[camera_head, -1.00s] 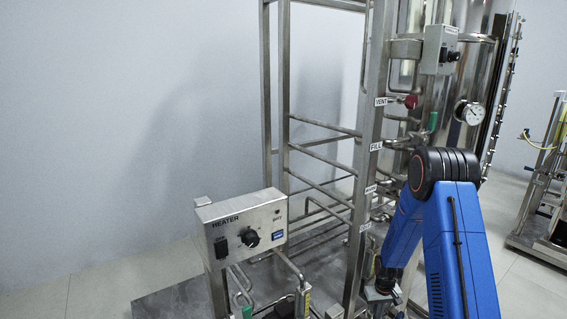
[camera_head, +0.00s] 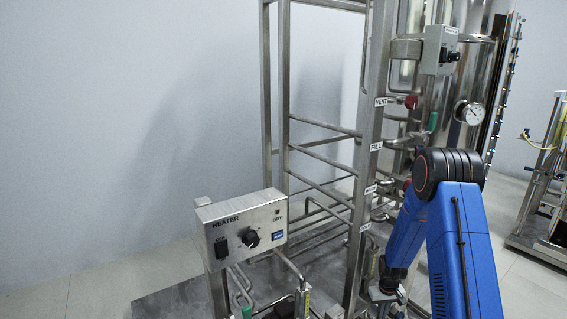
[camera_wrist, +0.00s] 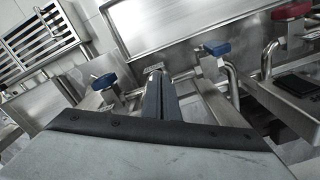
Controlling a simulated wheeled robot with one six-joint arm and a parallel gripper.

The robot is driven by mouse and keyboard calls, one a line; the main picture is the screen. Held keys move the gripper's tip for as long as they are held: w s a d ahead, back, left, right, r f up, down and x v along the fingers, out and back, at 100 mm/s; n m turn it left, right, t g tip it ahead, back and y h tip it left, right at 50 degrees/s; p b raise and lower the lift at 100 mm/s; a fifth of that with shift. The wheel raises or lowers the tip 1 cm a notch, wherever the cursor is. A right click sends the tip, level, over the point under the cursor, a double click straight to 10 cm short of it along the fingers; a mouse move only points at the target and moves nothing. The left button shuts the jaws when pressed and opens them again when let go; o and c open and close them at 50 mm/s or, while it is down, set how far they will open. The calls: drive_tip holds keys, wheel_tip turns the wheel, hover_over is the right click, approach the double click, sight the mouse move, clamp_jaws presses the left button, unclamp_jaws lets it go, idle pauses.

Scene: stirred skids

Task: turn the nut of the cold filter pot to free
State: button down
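My gripper (camera_wrist: 163,88) shows in the wrist view as two dark fingers close together, with only a narrow dark line between them. A small metal piece (camera_wrist: 155,69) shows right at their tips; I cannot tell whether the fingers touch or hold it, or whether it is the nut. In the head view my gripper (camera_head: 386,296) is low beside the steel frame's front post, partly cut off by the bottom edge. I cannot make out the cold filter pot or its nut for certain in either view.
In the wrist view a blue handle (camera_wrist: 104,82) is left of my fingers, another blue handle (camera_wrist: 217,47) right, and a red handle (camera_wrist: 292,11) at upper right. In the head view the steel post (camera_head: 369,150) and heater box (camera_head: 241,228) stand left of my arm.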

drive_tip(key=shift+s, duration=0.35)
wheel_tip(320, 180, up, 6)
idle(0.7)
drive_tip(key=shift+s, duration=0.1)
